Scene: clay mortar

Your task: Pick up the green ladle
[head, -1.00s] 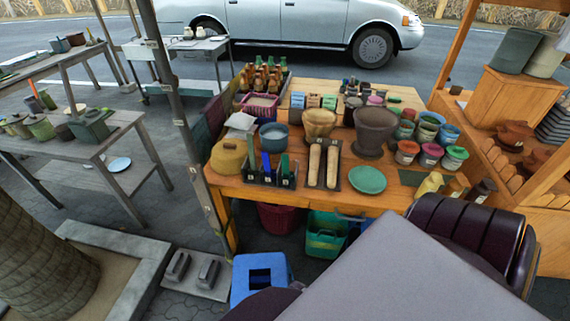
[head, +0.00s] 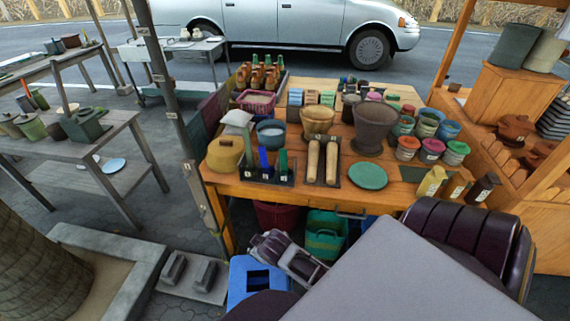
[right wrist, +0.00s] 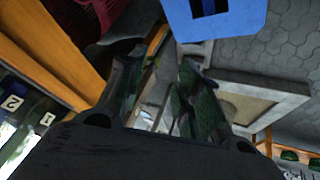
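A black holder (head: 265,178) stands at the front left of the wooden table, with numbered slots. An upright green handle (head: 283,163), seemingly the green ladle, stands in its right slot. A blue handle is in the middle slot and a darker green one in the left slot. Lower ends are hidden by the holder. My right gripper (head: 268,246) is below the table's front edge, apart from the holder. In the right wrist view its fingers (right wrist: 158,90) are spread with no object visibly held. My left gripper is not in view.
The table's front edge (head: 300,198) lies above my right gripper.

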